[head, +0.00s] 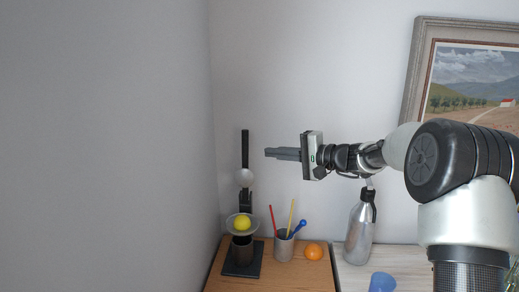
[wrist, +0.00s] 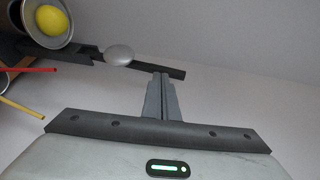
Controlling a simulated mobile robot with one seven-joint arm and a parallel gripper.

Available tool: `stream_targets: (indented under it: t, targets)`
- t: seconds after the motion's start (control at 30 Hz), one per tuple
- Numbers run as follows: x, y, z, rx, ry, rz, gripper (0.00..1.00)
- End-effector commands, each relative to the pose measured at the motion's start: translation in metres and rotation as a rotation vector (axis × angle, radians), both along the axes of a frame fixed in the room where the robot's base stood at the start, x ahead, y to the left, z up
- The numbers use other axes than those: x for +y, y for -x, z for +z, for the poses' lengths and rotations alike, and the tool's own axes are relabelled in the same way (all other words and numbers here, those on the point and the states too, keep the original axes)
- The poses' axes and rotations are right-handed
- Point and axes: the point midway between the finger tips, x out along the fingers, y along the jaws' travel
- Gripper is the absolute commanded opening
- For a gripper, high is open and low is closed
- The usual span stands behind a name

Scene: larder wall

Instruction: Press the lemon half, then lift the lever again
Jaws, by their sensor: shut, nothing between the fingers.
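The yellow lemon half (head: 243,223) sits in the bowl of a dark upright press (head: 245,203) at the left of the wooden top. It also shows in the wrist view (wrist: 43,21), at the upper left. The black lever (head: 245,148) stands up, with a pale round pressing dome (head: 245,177) above the lemon. A dark cup (head: 242,249) stands under the bowl on the base. My gripper (head: 267,153) is shut and empty, level with the upper lever and to its right. In the wrist view the fingertips (wrist: 161,75) overlap the lever's end (wrist: 172,72); I cannot tell whether they touch.
A grey holder (head: 284,247) with red, yellow and blue utensils stands right of the press. The wall is close behind and at left.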

Motion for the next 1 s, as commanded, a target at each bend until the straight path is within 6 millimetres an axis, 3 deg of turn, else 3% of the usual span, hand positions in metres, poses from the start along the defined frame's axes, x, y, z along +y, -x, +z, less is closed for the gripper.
stream_targets:
  t: [0.1,0.23,0.7,1.0]
  targets:
    - [-0.012,-0.026,-0.006,-0.008,-0.089,-0.042,0.0]
    - [-0.012,-0.037,-0.006,-0.011,-0.121,-0.058,0.0]
    - [0.053,-0.077,-0.009,-0.009,-0.12,-0.057,0.0]
    - [0.068,-0.087,-0.011,-0.01,-0.119,-0.059,0.0]
